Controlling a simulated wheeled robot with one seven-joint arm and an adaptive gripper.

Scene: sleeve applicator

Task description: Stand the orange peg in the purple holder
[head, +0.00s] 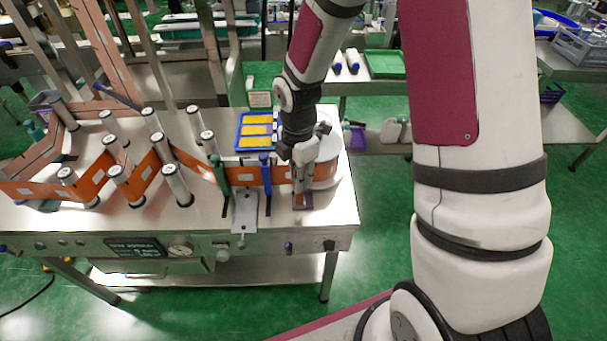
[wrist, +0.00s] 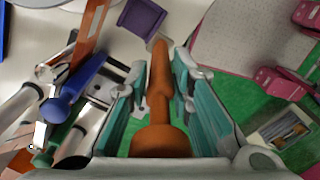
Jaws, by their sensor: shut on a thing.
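The orange peg (wrist: 160,85) lies lengthwise between the teal-lined fingers of my gripper (wrist: 160,90) in the wrist view. Its broad round end is toward the camera and its narrow end points away. My gripper is shut on it. The purple holder (wrist: 140,18) is a square piece on the pale tabletop at the top of the wrist view. The peg's narrow end shows just below and right of the holder; I cannot tell the gap in depth. In the head view my gripper (head: 303,172) hangs over the table's right end, near its front edge.
A blue-topped post (head: 265,170) and a green post (head: 220,175) stand left of my gripper. A blue tray with yellow pads (head: 257,131) lies behind. Upright rollers with an orange band (head: 140,170) fill the table's left. The steel table's front edge (head: 330,228) is close.

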